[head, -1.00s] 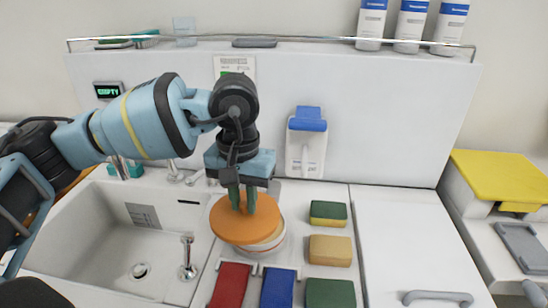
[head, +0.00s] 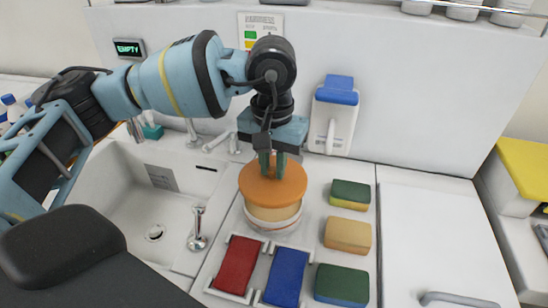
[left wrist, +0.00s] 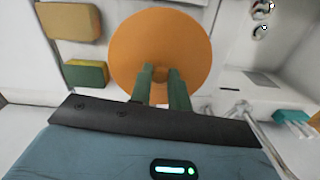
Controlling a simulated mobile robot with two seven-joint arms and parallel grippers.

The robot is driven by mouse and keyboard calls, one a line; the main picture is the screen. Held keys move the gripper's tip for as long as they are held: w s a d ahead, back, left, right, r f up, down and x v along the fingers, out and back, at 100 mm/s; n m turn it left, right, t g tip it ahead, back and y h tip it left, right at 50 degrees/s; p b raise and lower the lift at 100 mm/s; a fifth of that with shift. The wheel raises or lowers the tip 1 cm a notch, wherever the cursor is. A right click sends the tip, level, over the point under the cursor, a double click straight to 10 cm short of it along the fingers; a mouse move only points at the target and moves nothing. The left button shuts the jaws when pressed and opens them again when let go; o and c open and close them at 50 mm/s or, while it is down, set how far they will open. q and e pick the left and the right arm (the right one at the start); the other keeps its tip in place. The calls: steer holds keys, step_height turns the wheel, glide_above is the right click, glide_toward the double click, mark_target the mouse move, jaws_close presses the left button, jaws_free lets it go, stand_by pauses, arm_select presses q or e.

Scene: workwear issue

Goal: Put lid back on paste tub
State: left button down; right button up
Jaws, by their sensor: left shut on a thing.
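The orange lid (head: 273,186) is a flat disc with a small knob at its middle. It is over the top of the white paste tub (head: 272,222), which stands on the counter right of the sink; I cannot tell whether it is fully seated. My left gripper (head: 273,172) points down from above, its green fingers shut on the lid's knob. In the left wrist view the lid (left wrist: 160,50) fills the middle and hides the tub, with the fingertips (left wrist: 162,75) at its knob. My right gripper is not in view.
Right of the tub lie green-and-yellow and tan sponges (head: 348,235). In front are a red cloth (head: 237,264) and a blue cloth (head: 286,277) in holders. A sink (head: 125,215) with a tap is at left. A dispenser (head: 334,115) hangs on the wall behind.

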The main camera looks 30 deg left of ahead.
arm_select(q)
step_height(320, 180, down, 3)
steer(key=shift+r+b, duration=0.2)
steer(key=shift+b, duration=0.15)
steer(key=shift+f+b, duration=0.45)
steer(key=shift+f, duration=0.5)
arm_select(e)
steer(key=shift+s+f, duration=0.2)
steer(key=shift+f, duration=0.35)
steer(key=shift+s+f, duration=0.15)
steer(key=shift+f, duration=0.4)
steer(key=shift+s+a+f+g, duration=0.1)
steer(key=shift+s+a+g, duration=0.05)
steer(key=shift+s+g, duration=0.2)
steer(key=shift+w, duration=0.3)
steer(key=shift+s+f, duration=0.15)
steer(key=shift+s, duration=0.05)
arm_select(q)
steer(key=shift+f, duration=0.1)
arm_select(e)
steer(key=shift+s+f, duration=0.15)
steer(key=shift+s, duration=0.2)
arm_select(q)
steer(key=shift+f+b, duration=0.1)
steer(key=shift+b, duration=0.25)
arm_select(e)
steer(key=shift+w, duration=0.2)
